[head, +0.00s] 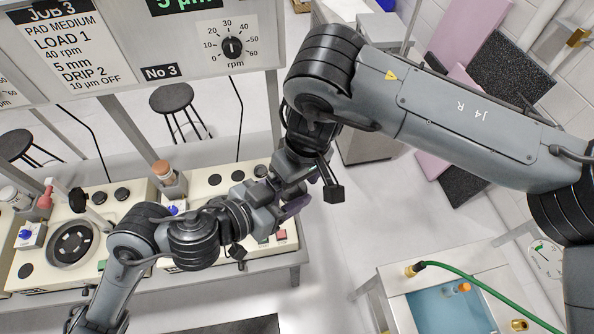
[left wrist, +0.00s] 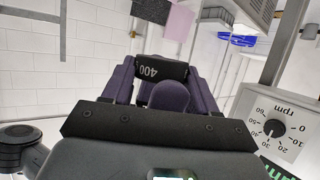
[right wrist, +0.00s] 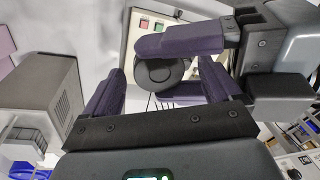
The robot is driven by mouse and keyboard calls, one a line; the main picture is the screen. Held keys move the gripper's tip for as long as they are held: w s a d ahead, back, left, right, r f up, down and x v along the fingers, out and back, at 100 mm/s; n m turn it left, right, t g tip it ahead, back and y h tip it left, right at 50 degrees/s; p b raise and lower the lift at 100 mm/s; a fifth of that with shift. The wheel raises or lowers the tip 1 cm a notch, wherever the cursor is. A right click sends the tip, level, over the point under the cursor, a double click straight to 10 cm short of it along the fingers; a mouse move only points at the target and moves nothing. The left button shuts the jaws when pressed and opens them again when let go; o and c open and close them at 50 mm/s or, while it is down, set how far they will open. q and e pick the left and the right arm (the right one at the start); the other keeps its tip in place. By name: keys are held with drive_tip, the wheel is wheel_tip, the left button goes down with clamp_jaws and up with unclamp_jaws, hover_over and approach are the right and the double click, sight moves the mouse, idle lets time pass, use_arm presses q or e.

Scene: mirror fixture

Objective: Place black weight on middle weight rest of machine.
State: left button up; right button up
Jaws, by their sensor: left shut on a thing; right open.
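The black weight (left wrist: 161,71), marked 400, is clamped between the purple fingers of my left gripper (head: 296,206) in the left wrist view. In the right wrist view the black weight (right wrist: 160,72) shows as a round dark end in the left fingers. My right gripper (head: 318,178) is open beside it; its fingers stand either side of the weight, and I cannot tell if they touch it. In the head view the weight is hidden by the grippers. The cream machine (head: 197,196) below has three dark round rests along its back; the middle rest (head: 238,175) is empty.
A second cream machine (head: 140,215) with a dark round plate (head: 72,243) stands to the left. A sign panel (head: 180,45) hangs above. Stools (head: 172,97) stand behind the bench. A blue basin (head: 450,308) with a green hose is at lower right. Open floor lies right of the bench.

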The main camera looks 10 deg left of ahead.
drive_tip(key=shift+f, duration=0.35)
drive_tip(key=shift+a, duration=0.1)
drive_tip(key=c, duration=1.4)
use_arm(q)
drive_tip(key=o, duration=1.5)
drive_tip(key=shift+c, duration=0.2)
use_arm(e)
drive_tip(key=shift+c, duration=0.4)
